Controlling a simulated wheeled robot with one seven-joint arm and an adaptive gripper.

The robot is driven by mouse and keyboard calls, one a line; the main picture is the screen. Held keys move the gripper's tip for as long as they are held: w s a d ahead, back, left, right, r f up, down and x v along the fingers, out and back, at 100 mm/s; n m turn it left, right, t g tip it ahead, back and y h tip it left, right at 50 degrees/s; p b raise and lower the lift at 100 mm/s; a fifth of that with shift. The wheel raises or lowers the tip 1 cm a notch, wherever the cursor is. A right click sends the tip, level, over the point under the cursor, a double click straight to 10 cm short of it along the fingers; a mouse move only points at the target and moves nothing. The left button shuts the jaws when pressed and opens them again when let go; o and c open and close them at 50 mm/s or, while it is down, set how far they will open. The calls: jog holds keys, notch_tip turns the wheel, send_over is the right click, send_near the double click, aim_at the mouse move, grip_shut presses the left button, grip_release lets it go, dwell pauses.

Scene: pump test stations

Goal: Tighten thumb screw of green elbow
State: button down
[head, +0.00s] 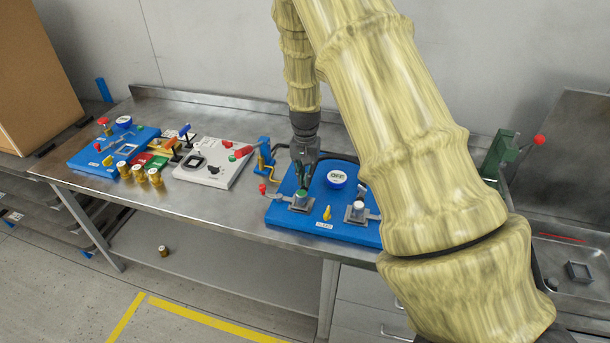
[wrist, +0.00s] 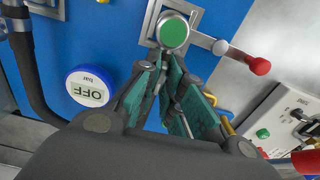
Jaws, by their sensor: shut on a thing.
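The green-topped elbow (wrist: 173,32) sits in a square grey mount on the blue panel. It also shows in the head view (head: 301,195), at the panel's left part. My gripper (wrist: 165,62) reaches down right beside the green top, and its fingertips are close together at its edge. It is shut on a small part there, which fits the thumb screw, but the fingers hide it. The fingers also show in the head view (head: 304,180). How far the screw is turned cannot be seen.
A lever with a red knob (wrist: 260,66) sticks out beside the mount. A blue OFF dial (head: 337,179), a yellow handle (head: 327,212) and a white-topped fitting (head: 358,208) share the panel. A white panel (head: 213,170) stands left. My arm covers the panel's right side.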

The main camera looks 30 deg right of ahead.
jog(key=shift+w+d+r, duration=0.1)
dwell(0.3)
jog(key=c, duration=1.5)
grip_release()
jog(key=shift+c, duration=0.2)
notch_tip(320, 180, up, 12)
